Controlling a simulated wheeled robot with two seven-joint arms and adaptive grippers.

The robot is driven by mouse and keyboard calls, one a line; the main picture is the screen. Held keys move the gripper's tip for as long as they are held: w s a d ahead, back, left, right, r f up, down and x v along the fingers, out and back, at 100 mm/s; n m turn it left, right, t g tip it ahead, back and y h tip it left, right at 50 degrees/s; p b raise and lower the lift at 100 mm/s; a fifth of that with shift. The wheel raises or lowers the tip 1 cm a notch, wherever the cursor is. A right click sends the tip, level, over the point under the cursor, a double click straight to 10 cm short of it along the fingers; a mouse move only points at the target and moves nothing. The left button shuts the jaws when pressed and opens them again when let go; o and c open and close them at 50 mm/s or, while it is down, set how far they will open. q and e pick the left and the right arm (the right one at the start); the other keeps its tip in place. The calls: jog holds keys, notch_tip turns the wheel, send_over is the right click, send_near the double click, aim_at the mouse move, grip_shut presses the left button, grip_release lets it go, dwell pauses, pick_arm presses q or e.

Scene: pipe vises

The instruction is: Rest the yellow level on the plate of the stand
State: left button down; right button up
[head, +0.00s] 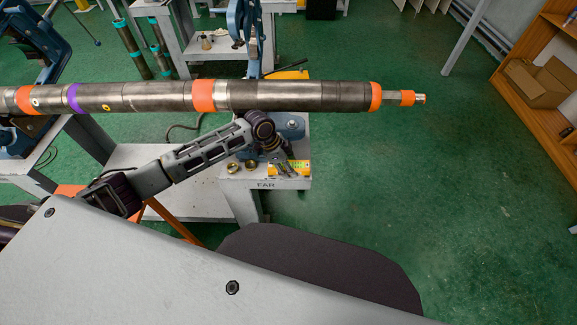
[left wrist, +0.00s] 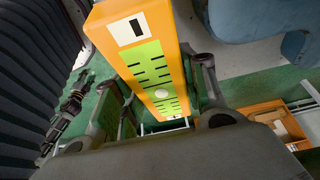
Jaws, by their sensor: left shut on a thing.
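The yellow level (left wrist: 188,68), an orange-yellow block with a lime-green slotted face, is between the fingers of my left gripper (left wrist: 160,98) in the left wrist view. The gripper is shut on it. In the head view my left gripper (head: 287,154) points down over a white stand marked FAR (head: 262,184). I cannot single out the stand's plate. My right gripper is out of view.
A long dark pipe (head: 300,96) with orange bands crosses above the stand and hides part of it. Brass rings (head: 250,165) lie on the stand left of my gripper. A blue vise part (head: 292,127) is behind it. Green floor (head: 400,210) to the right is clear.

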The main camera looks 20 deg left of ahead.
pick_arm(q)
jog(key=shift+p, duration=0.5)
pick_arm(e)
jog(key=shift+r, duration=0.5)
pick_arm(q)
jog(key=shift+f, duration=0.3)
dwell(1.1)
jog(key=c, duration=0.7)
grip_release()
jog(key=shift+c, duration=0.2)
jog(key=shift+w, duration=0.1)
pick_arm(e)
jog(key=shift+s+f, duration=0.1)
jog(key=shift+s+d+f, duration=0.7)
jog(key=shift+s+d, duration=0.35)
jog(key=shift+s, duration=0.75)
pick_arm(q)
jog(key=shift+r+p, duration=1.25)
jog(key=shift+p, duration=0.05)
jog(key=shift+r+p, duration=2.2)
jog(key=shift+p, duration=0.15)
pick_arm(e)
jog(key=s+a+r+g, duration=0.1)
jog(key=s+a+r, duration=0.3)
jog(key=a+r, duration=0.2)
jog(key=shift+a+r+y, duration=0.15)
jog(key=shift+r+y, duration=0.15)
